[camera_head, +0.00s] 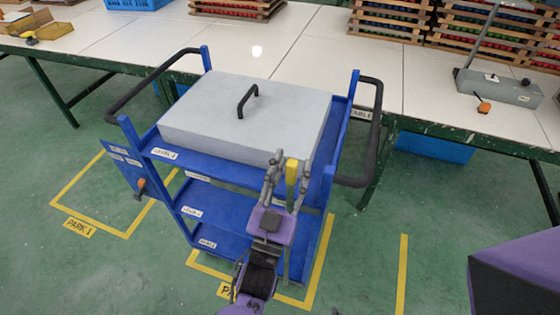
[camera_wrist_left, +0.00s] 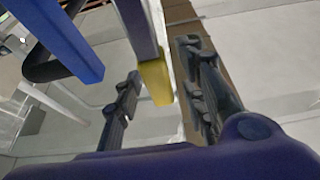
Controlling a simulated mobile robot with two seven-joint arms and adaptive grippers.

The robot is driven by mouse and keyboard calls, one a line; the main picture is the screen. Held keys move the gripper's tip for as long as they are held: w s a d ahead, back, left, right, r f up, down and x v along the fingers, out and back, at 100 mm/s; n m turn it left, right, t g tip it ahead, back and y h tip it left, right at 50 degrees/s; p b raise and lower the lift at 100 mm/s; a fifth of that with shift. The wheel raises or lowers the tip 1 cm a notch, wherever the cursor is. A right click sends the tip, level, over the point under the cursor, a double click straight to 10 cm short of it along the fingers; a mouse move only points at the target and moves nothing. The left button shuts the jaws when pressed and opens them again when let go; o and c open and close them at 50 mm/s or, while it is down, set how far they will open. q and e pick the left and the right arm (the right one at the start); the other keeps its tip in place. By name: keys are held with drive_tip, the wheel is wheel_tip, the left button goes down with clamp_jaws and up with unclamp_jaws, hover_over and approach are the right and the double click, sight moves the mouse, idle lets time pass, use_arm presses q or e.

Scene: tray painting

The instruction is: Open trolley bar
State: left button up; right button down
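The blue trolley (camera_head: 235,198) stands in front of the long table, with several shelves and a black handle at each side. A thin grey bar with a yellow end (camera_head: 291,173) stands roughly upright at its front right. The yellow end also shows in the left wrist view (camera_wrist_left: 156,82). My left gripper (camera_head: 287,165) is open, with its fingers on either side of the yellow end. In the left wrist view, my left gripper (camera_wrist_left: 160,88) shows a gap between the fingers; firm contact cannot be told. My right gripper is out of view.
A grey lidded box (camera_head: 245,115) with a black handle sits on the trolley top. The white table (camera_head: 300,50) behind holds crates and a lamp stand (camera_head: 498,85). Green floor with yellow lines is clear at the front left and right.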

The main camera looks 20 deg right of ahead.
use_arm(q)
drive_tip(key=v, duration=1.2)
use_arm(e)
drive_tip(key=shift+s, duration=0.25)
use_arm(q)
drive_tip(key=shift+c, duration=0.3)
